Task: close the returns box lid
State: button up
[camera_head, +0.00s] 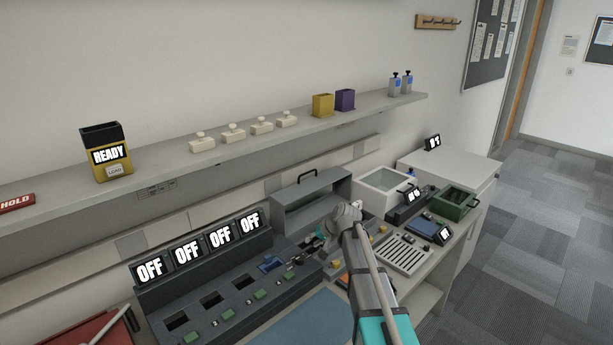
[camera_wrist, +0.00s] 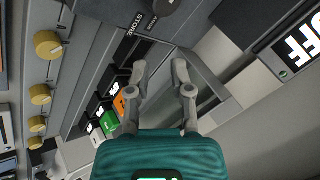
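No label reading "returns" is legible, so I cannot tell for certain which container is the returns box. A green box (camera_head: 455,208) with a dark interior and a black handle stands at the right end of the bench. A white box (camera_head: 372,202) with a pale greenish top stands left of it; whether that top is a lid is unclear. My gripper (camera_wrist: 160,74) is open and empty in the wrist view, over a dark slotted unit marked STORE. In the head view it is left of my arm's wrist, small and partly hidden, well left of both boxes.
A grey frame-like case (camera_head: 312,205) with a handle stands behind my gripper. A dark console (camera_head: 215,280) with several OFF displays is at left. A slotted tray (camera_head: 403,252) lies right of my arm. A shelf (camera_head: 250,148) runs above. Carpeted floor is clear at right.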

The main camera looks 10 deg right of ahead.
jog(key=w+d+r+m+t+y, duration=0.1)
jog(key=w+d+r+m+t, duration=0.1)
jog(key=w, duration=0.5)
jog(key=w+d+r+m+t+y, duration=0.1)
jog(key=w+d+r+m+t, duration=0.2)
jog(key=w, duration=0.4)
jog(key=w+d+r+m+t+y, duration=0.1)
jog(key=w+d+r+m+t, duration=0.1)
jog(key=w, duration=0.5)
notch_tip(320, 180, up, 4)
jog(key=d+m, duration=0.1)
jog(key=d, duration=0.1)
jog(key=shift+w+d+t+y, duration=0.3)
jog(key=shift+w+t+y, duration=0.1)
jog(key=shift+f, duration=0.15)
jog(key=b+x, duration=0.3)
jog(key=x, duration=1)
jog(key=shift+w+a+f, duration=0.15)
jog(key=shift+w+a, duration=0.1)
jog(key=shift+w, duration=0.05)
grip_shut()
